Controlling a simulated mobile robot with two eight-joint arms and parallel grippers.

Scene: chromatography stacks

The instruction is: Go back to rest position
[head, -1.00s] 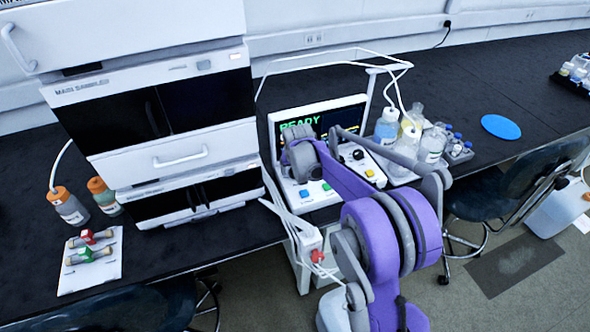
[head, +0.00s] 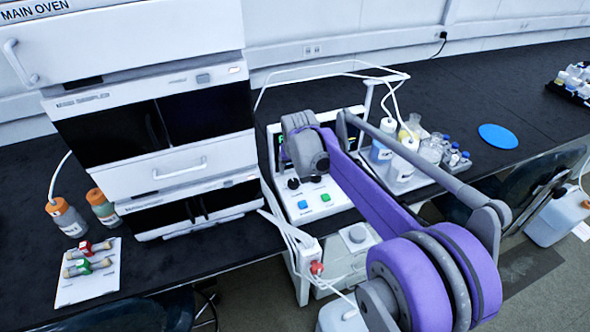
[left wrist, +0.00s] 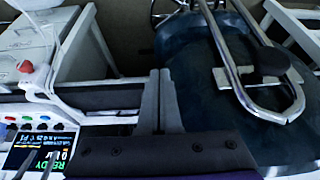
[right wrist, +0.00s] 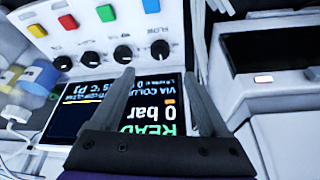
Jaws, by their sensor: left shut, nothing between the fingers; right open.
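My right arm reaches in from the lower right of the head view, its wrist in front of the control unit (head: 320,204). In the right wrist view my right gripper (right wrist: 158,72) is open and empty, its fingers apart in front of the unit's lit screen (right wrist: 85,118) and knobs. I cannot tell whether the fingers touch the panel. In the left wrist view my left gripper (left wrist: 160,76) is shut with nothing in it, beside a dark chair (left wrist: 215,100). My left arm does not show in the head view.
A stack of white instruments (head: 170,175) stands left of the control unit. Bottles (head: 383,142) stand to its right under looped tubing. A white plate (head: 70,290) with vials lies at the left. A blue disc (head: 498,136) lies on the dark bench, with clear room around it.

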